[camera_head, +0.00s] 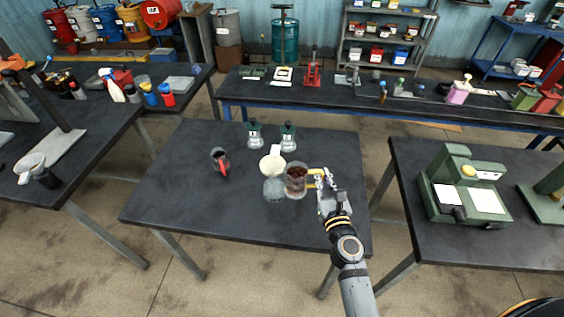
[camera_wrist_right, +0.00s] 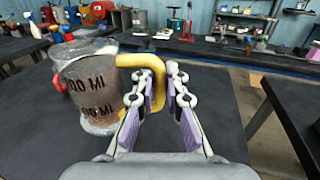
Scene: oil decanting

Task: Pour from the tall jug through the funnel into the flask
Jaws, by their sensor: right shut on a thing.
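The clear jug (camera_head: 296,181) with a yellow handle holds dark reddish-brown contents and looks roughly upright. My right gripper (camera_head: 322,184) is shut on its handle from the right. The right wrist view shows the jug (camera_wrist_right: 98,88) with ML markings and the handle (camera_wrist_right: 155,70) between the fingers (camera_wrist_right: 160,92). I cannot tell whether its base touches the table. No dark liquid shows in the flask. My left gripper is out of view.
Two silver-and-green pots (camera_head: 254,134) (camera_head: 288,137) stand behind. The table's front and left are clear. A green machine (camera_head: 465,185) stands on the right table.

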